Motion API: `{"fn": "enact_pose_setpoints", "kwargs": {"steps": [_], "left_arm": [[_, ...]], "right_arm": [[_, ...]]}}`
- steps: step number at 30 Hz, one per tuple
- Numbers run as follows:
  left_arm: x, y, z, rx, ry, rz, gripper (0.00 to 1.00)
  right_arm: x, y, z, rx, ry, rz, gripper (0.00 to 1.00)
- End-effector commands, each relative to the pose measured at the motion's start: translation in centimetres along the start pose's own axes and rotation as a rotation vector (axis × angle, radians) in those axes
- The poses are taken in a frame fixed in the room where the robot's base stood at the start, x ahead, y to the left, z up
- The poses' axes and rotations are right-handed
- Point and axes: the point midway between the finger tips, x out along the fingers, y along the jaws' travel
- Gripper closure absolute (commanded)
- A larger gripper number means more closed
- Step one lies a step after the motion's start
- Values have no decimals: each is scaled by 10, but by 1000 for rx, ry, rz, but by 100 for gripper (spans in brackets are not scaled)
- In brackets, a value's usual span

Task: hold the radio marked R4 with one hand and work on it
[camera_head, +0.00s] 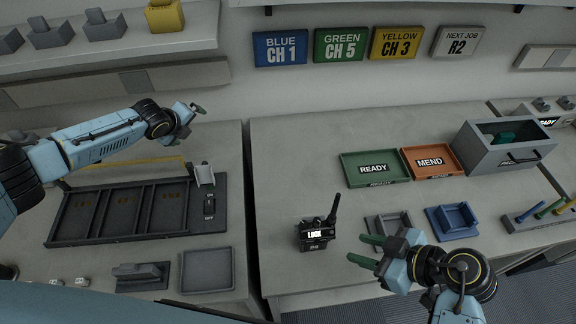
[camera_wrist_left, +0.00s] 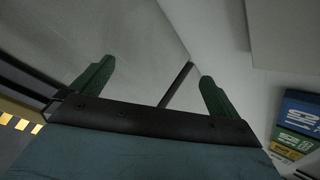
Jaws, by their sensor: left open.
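A black radio (camera_head: 314,238) stands on the right-hand table, with its antenna up and a lit display reading LOCK. The small mark below the display is too small to read, so I cannot tell whether it is R4. My right gripper (camera_head: 356,248) is to the right of the radio, its green fingers apart and pointing towards it, with nothing between them. My left gripper (camera_head: 194,110) is raised over the left table, far from the radio. The left wrist view shows its two green fingers (camera_wrist_left: 155,75) wide apart and empty.
A green READY tray (camera_head: 354,177), an orange MEND tray (camera_head: 452,168) and a grey bin (camera_head: 500,160) stand behind. A grey cradle (camera_head: 388,222) and a blue cradle (camera_head: 452,220) lie nearby. A dark rack (camera_head: 120,212) and a switch (camera_head: 209,207) are on the left table.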

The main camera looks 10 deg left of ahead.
Motion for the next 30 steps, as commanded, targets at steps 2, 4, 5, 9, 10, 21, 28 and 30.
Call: {"fn": "enact_pose_setpoints", "kwargs": {"steps": [2, 4, 5, 9, 10, 21, 28, 30], "left_arm": [[-5, -32, -41, -50, 96, 28, 0], [-13, -54, -75, -82, 182, 64, 0], [-17, -63, -90, -92, 219, 82, 0], [-48, -102, -157, -105, 397, 168, 0], [-57, -109, -172, -100, 436, 188, 0], [-189, -157, -302, 112, 825, 454, 0], [-232, -158, -326, 222, 908, 543, 0], [-234, -156, -329, 232, 915, 553, 0]], "right_arm": [[0, 0, 0, 0, 0, 0, 64], [0, 0, 0, 0, 0, 0, 64], [0, 0, 0, 0, 0, 0, 64], [0, 0, 0, 0, 0, 0, 64], [0, 0, 0, 0, 0, 0, 64], [0, 0, 0, 0, 0, 0, 64], [0, 0, 0, 0, 0, 0, 64], [0, 0, 0, 0, 0, 0, 64]]}}
